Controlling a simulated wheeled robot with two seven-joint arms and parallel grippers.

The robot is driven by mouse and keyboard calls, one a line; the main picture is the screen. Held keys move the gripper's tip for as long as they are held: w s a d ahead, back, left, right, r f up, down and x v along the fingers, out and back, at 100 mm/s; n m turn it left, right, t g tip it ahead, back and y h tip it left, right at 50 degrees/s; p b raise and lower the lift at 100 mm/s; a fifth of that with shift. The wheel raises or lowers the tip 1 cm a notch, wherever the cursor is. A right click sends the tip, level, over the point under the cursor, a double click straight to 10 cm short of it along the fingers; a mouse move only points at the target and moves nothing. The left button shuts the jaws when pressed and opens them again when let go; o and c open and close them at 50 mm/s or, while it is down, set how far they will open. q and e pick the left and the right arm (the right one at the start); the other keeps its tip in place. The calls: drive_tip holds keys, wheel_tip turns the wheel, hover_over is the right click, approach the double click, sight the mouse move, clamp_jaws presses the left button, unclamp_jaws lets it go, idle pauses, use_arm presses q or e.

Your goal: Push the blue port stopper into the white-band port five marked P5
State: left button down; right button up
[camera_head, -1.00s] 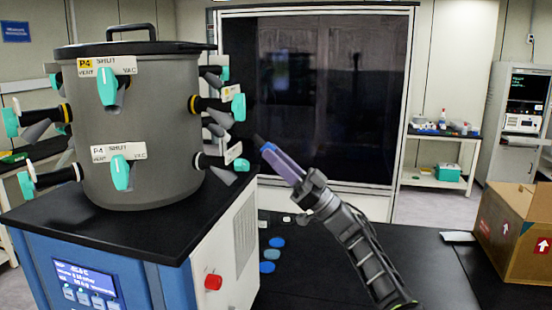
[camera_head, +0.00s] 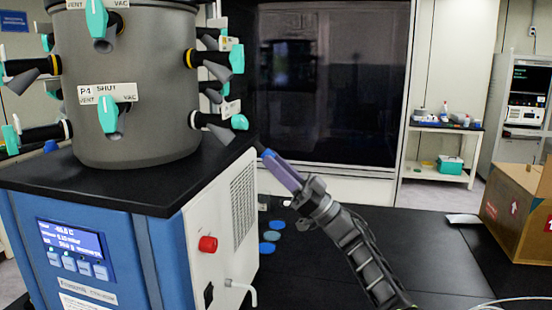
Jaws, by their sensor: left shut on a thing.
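The grey chamber (camera_head: 135,100) stands on the freeze dryer and carries several ports with teal handles. The lower ports have white bands; one is marked P4 on its label (camera_head: 107,93). A white-band port (camera_head: 197,119) sticks out on the chamber's right side; its label is edge-on and unreadable, so I cannot confirm P5. My right gripper is not in view.
The dryer's black top (camera_head: 170,188) and vented side wall lie left of my arm. Several blue discs (camera_head: 272,236) lie on the black table (camera_head: 400,265). A cardboard box (camera_head: 520,205) stands at the right. The table between is mostly clear.

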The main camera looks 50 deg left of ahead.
use_arm(q)
wheel_tip(320, 180, down, 5)
drive_tip(key=shift+r, duration=0.1)
idle(0.4)
drive_tip(key=p+x, duration=0.3)
drive_tip(key=x, duration=0.3)
idle(0.5)
drive_tip(key=shift+a+r, duration=0.15)
drive_tip(key=shift+x, duration=1.4)
idle(1.1)
drive_tip(key=shift+s+a+r+b, duration=0.1)
drive_tip(key=shift+s+b, duration=0.1)
drive_tip(key=shift+b, duration=0.1)
